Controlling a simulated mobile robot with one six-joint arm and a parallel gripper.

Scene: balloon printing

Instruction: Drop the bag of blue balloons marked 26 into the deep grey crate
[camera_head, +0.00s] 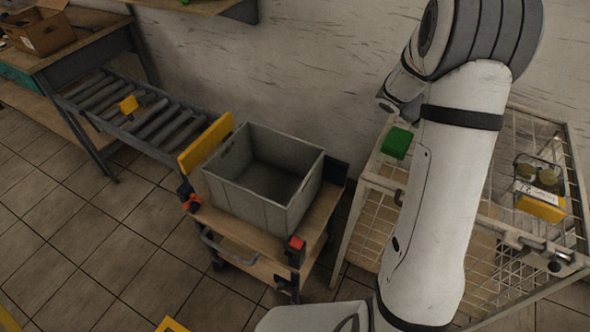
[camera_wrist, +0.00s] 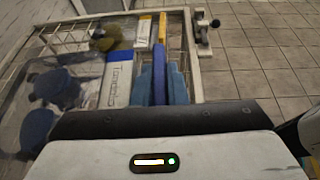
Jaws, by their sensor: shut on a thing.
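In the wrist view my gripper (camera_wrist: 160,82) has its blue fingers shut on the blue header strip of a clear bag of blue balloons (camera_wrist: 52,90). The bag has a white label (camera_wrist: 118,82) with print; I cannot read the number 26 on it. It extends left from the fingers, over the wire cart; I cannot tell whether it touches it. In the head view my arm hides the gripper and this bag. The deep grey crate (camera_head: 300,200) stands upright and empty on a wooden-decked trolley, left of my arm.
A wire cart (camera_head: 352,222) stands at right. On it lies a bag of olive balloons (camera_head: 548,175) with a yellow header, also in the wrist view (camera_wrist: 108,36). A green block (camera_head: 397,143) shows beside my arm. The trolley (camera_head: 235,240) has a yellow panel. A roller conveyor (camera_head: 150,115) stands behind left.

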